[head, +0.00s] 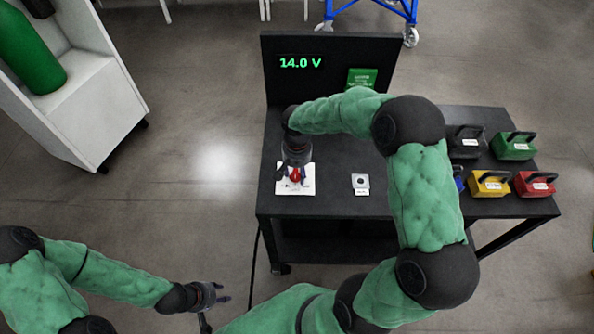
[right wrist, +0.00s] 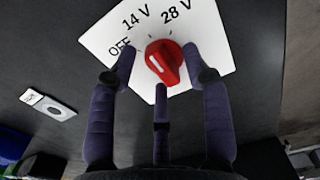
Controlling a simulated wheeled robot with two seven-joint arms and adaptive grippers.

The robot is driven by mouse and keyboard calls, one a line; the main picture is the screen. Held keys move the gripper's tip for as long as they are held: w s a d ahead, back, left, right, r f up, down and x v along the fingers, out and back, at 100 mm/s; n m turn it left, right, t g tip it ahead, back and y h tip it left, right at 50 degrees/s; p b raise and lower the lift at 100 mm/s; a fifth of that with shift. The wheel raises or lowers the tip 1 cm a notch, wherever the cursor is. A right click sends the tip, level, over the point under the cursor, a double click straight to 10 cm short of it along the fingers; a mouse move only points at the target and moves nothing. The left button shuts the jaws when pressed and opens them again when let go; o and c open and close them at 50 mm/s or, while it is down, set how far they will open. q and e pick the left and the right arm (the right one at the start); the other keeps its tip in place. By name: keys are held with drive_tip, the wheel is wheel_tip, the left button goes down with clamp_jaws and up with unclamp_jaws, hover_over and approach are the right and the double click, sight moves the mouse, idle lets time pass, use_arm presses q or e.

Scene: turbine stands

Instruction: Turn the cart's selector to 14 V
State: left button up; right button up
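The selector is a red knob (right wrist: 164,62) on a white plate (right wrist: 205,30) marked OFF, 14 V and 28 V. In the right wrist view its ridge points up and left, roughly toward 14 V. The cart's display (head: 300,63) reads 14.0 V in green. My right gripper (head: 296,174) is above the knob; in the right wrist view its three fingers (right wrist: 160,75) are spread around the knob, with gaps visible. My left gripper (head: 219,299) is low at the left, away from the cart, with its fingers apart and empty.
On the black cart (head: 335,206) a small labelled switch plate (head: 360,183) lies right of the selector. Black, green (head: 513,146), yellow (head: 489,184) and red (head: 535,184) handled blocks stand at the right. A green tag (head: 362,78) is on the panel. A white shelf (head: 95,110) stands left.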

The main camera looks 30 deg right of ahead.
sight(297, 173)
wheel_tip(297, 173, up, 12)
idle(0.7)
idle(0.4)
